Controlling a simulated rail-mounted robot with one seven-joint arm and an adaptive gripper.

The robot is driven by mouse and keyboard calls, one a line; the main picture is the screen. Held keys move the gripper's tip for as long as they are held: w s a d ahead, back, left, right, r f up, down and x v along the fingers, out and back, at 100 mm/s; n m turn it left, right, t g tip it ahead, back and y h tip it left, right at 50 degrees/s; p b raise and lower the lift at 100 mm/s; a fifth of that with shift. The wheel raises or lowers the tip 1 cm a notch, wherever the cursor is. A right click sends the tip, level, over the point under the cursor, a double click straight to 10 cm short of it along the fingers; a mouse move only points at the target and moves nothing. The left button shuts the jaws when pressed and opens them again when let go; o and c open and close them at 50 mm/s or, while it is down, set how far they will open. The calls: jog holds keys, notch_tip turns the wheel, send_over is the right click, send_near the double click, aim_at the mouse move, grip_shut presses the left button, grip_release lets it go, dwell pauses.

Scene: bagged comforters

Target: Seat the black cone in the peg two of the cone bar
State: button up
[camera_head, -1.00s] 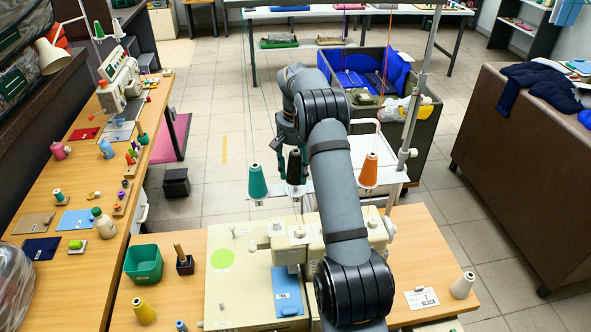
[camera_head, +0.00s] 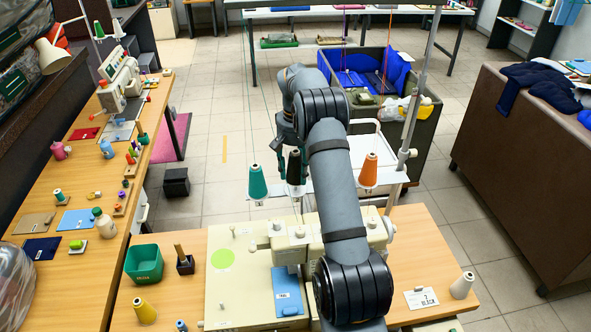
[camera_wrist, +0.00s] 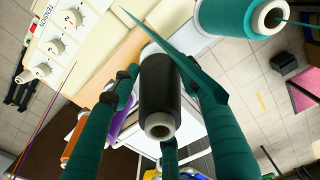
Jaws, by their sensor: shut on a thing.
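The black cone (camera_head: 294,166) is a dark thread cone with a pale core, between the teal cone (camera_head: 258,182) and the orange cone (camera_head: 369,170) behind the cream sewing machine in the head view. In the wrist view my gripper (camera_wrist: 157,76) has its dark fingertips closed on both sides of the black cone (camera_wrist: 160,98). The cone's pale core end faces the camera. The white cone bar (camera_head: 328,182) is partly hidden by my arm. I cannot tell whether the cone touches the bar or a peg.
The teal cone (camera_wrist: 238,16) is close at upper right in the wrist view, with its thread running off. The cream sewing machine (camera_head: 240,270) stands in front of the cones. A metal thread pole (camera_head: 412,120) rises right of my arm. A grey bin (camera_head: 425,140) stands behind.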

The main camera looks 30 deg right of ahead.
aim_at(295, 160)
jog(key=shift+f+b, duration=1.35)
jog(key=shift+f, duration=0.4)
dwell(1.0)
jog(key=o, duration=1.3)
jog(key=shift+o, duration=0.3)
jog(key=o, duration=0.6)
jog(key=shift+r+p, duration=3.4)
jog(key=shift+r, duration=0.15)
